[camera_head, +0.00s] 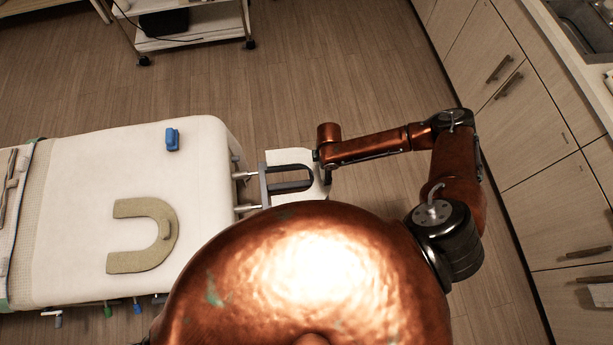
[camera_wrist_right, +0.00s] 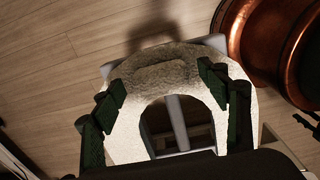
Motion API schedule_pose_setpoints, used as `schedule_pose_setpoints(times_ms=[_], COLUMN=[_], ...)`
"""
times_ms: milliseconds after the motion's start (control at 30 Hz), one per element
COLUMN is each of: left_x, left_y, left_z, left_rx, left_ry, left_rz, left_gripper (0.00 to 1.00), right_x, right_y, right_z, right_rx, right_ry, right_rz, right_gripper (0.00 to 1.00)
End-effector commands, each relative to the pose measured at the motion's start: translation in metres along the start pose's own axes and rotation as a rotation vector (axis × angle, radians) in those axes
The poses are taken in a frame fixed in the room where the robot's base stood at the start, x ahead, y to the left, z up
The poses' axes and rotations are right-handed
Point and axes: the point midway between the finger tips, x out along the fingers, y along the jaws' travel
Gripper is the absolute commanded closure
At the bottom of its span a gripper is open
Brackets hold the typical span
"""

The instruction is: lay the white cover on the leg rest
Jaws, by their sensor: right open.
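The white cover (camera_wrist_right: 160,82) is a pale U-shaped piece in the right wrist view. It appears to lie over the leg rest, whose grey frame (camera_wrist_right: 178,122) shows through its opening. In the head view the white cover (camera_head: 292,156) shows at the end of the bed, and the leg rest's grey bracket (camera_head: 264,186) stands beside it. My right gripper (camera_wrist_right: 162,80) is open, with one dark finger on each side of the cover. It also shows in the head view (camera_head: 325,166), partly hidden. Whether the fingers touch the cover I cannot tell. My left gripper is out of view.
The white bed (camera_head: 75,180) fills the left side, with a beige U-shaped cushion (camera_head: 125,262) and a small blue object (camera_head: 172,139) on it. Drawer cabinets (camera_head: 520,130) line the right. A white trolley (camera_head: 195,38) stands at the back. The floor between is clear.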

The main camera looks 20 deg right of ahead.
Motion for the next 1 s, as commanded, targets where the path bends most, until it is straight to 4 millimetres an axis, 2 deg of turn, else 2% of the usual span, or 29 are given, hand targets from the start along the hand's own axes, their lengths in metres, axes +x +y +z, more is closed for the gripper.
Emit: schedule_pose_setpoints(times_ms=[1000], left_x=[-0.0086], left_y=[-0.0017], left_z=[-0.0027], left_rx=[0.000], left_ry=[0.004], left_rz=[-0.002], left_gripper=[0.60], right_x=[0.0002], right_y=[-0.0005], right_z=[0.0002], right_rx=[0.001], right_ry=[0.000], right_rz=[-0.001], right_gripper=[0.32])
